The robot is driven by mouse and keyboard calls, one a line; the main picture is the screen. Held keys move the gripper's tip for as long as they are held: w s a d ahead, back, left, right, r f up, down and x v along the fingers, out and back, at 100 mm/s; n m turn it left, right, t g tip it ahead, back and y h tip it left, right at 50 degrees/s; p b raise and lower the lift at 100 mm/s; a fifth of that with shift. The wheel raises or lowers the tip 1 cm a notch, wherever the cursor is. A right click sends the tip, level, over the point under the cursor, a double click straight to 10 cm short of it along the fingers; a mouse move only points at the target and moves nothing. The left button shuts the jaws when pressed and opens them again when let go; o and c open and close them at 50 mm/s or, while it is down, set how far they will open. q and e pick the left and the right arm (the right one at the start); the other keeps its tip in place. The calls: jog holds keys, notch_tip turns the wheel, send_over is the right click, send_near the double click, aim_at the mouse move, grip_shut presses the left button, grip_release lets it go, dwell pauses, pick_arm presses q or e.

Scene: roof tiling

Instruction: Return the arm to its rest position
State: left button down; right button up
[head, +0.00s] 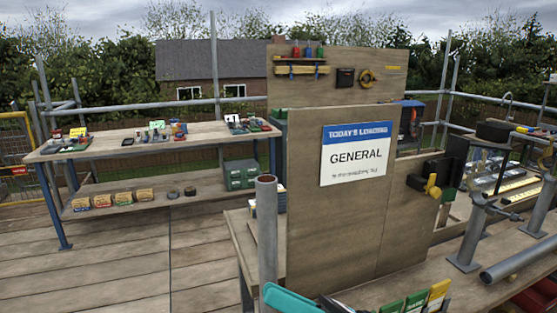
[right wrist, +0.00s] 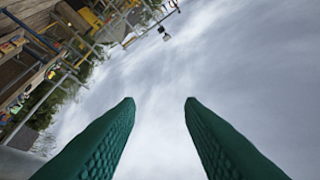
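My right gripper (right wrist: 159,101) shows in the right wrist view as two dark green, ribbed fingers. They stand well apart with only cloudy sky between them, so it is open and empty. In the head view a teal part (head: 290,301) comes in at the bottom edge, probably a finger of my right gripper; most of it is cut off by the frame. My left gripper and left arm do not show in the head view.
A wooden panel with a GENERAL sign (head: 355,153) stands ahead. A grey upright pipe (head: 267,230) is close to the teal part. A workbench (head: 385,290) with clamp stands and green and yellow pieces lies at right. A loaded shelf table (head: 110,143) stands at left.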

jog(key=w+d+f+m+t+h, duration=0.25)
jog(key=d+m+t+h, duration=0.45)
jog(key=m, duration=0.5)
jog(key=w+d+f+m+t+h, duration=0.15)
jog(key=w+m+t+h, duration=0.3)
jog(key=m+t, duration=0.55)
jog(key=s+d+f+m+g+h, duration=0.1)
jog(key=d+f+m+g+h, duration=0.2)
jog(key=d+f+m+h, duration=0.35)
jog(key=s+d+f+m+g+h, duration=0.1)
jog(key=d+f+m+g+h, duration=0.25)
jog(key=f+m, duration=0.45)
jog(key=s+d+f+m+g, duration=0.1)
jog(key=s+f+m+g, duration=0.4)
jog(key=s+f+g, duration=1.05)
jog(key=s+f+t, duration=0.1)
jog(key=s+f, duration=0.2)
jog(key=f, duration=1.1)
jog(key=s+f+t, duration=0.2)
jog(key=s+f, duration=0.1)
jog(key=f, duration=1.1)
jog(key=s+d+f+g, duration=0.1)
jog(key=s+d+f, duration=0.2)
jog(key=s+f, duration=1.1)
jog(key=shift+s+f+g+h, duration=0.3)
jog(key=shift+s+h, duration=0.05)
jog(key=shift+s, duration=0.5)
